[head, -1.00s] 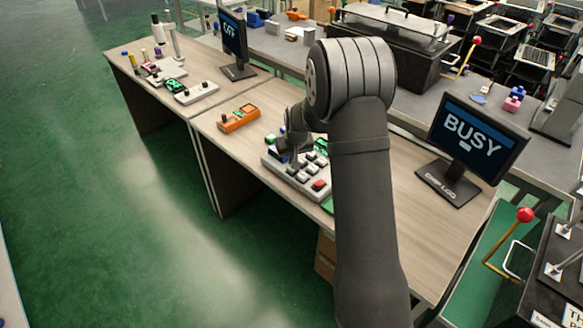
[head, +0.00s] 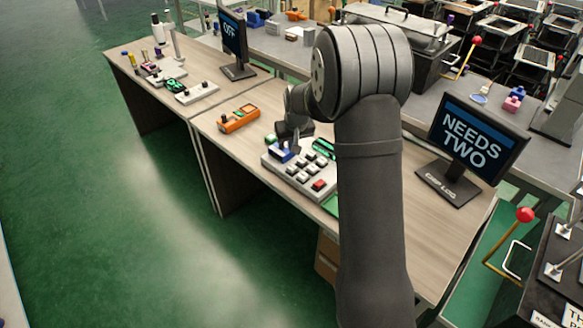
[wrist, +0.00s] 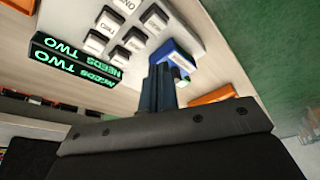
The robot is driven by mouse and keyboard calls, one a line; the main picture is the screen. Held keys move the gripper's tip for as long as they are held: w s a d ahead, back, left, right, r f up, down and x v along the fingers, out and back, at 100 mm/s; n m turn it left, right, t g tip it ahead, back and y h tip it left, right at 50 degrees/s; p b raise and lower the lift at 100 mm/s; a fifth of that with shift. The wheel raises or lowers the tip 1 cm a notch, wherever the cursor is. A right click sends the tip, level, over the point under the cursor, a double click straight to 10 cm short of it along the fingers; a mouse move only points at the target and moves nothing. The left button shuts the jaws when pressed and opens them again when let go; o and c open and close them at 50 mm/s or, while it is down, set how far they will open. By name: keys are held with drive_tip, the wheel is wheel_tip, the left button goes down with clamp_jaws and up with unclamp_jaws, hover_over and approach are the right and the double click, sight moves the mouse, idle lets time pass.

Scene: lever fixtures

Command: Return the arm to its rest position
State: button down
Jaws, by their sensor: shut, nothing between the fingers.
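My gripper (head: 293,146) is above the back left part of a grey keypad box (head: 296,176) on the wooden desk. In the wrist view my gripper (wrist: 158,70) is shut and empty, its fingers together beside a blue block (wrist: 178,62) on the keypad. I cannot tell whether the fingertips touch it. The keypad has several white keys and one red key (head: 319,184). My arm covers part of the desk to the right.
A monitor (head: 474,140) reading "NEEDS TWO" stands at right. A small display (wrist: 75,62) by the keypad also reads "NEEDS TWO". An orange box (head: 239,118) lies left of the keypad. Another monitor (head: 235,42) reads "OFF". Red-knobbed levers (head: 525,215) stand at far right.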

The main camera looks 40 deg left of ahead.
sight(292, 166)
drive_tip(key=shift+f, duration=4)
wheel_tip(292, 166, up, 7)
drive_tip(key=shift+r, duration=0.1)
wheel_tip(292, 166, down, 7)
drive_tip(key=shift+f, duration=0.1)
drive_tip(key=s+d+r+n+h, duration=0.1)
drive_tip(key=d+r+n, duration=0.2)
drive_tip(key=r, duration=0.6)
drive_tip(key=s+d+r+n+h, duration=0.1)
drive_tip(key=d+r+n+h, duration=0.1)
drive_tip(key=d+r, duration=0.5)
wheel_tip(292, 166, up, 3)
drive_tip(key=shift+f+n, duration=0.2)
drive_tip(key=shift+n, duration=0.3)
